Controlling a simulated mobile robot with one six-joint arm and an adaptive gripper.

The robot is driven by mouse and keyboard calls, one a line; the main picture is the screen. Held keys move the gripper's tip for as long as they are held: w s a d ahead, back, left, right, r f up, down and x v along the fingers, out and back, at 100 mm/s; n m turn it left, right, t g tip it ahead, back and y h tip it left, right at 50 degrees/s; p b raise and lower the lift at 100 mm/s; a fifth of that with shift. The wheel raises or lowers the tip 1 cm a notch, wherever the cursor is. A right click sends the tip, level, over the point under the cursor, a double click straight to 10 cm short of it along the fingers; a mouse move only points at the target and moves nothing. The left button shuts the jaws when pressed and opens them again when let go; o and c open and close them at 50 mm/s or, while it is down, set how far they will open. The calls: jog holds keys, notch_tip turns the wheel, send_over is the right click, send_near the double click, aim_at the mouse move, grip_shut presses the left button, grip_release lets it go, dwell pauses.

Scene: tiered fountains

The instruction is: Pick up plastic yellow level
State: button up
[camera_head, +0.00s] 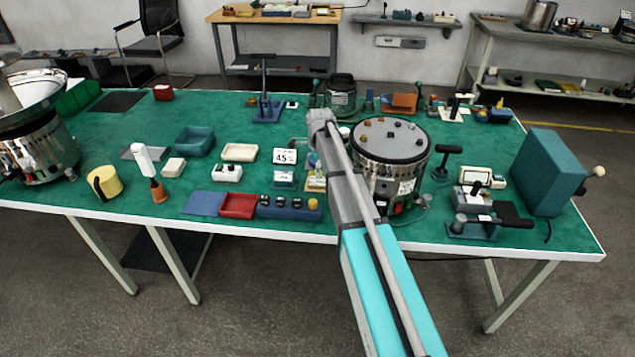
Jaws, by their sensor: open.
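I cannot make out a thing that is clearly a yellow level. A yellow rounded piece with a dark band (105,181) sits at the left of the green-topped table (400,228). A small yellow item (316,181) lies left of my arm, beside a white display showing digits (285,156). Another small yellow piece (499,104) is at the back right. Which of these, if any, is the level is too small to tell. My arm reaches up over the table's front edge at the middle. The jaws of my gripper are not visible.
A round metal drum (391,170) stands right of my arm, and a teal box (548,172) at the right end. A metal bowl feeder (38,140) stands at the far left. Blue and red trays (237,205) lie near the front edge. Bare green surface shows mid-left.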

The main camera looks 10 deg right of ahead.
jog(key=shift+f, duration=0.15)
jog(key=shift+w+a+f+b, duration=0.15)
jog(key=shift+f+b, duration=2.3)
jog(key=shift+b, duration=0.15)
jog(key=c, duration=1.3)
jog(key=shift+c, duration=0.2)
jog(key=shift+r, duration=0.1)
notch_tip(320, 180, up, 2)
jog(key=p, duration=0.2)
jog(key=shift+r+p, duration=0.25)
jog(key=shift+p, duration=0.15)
jog(key=s+r+p, duration=1)
jog(key=s, duration=0.4)
jog(key=shift+d+r, duration=0.2)
jog(key=shift+d, duration=0.2)
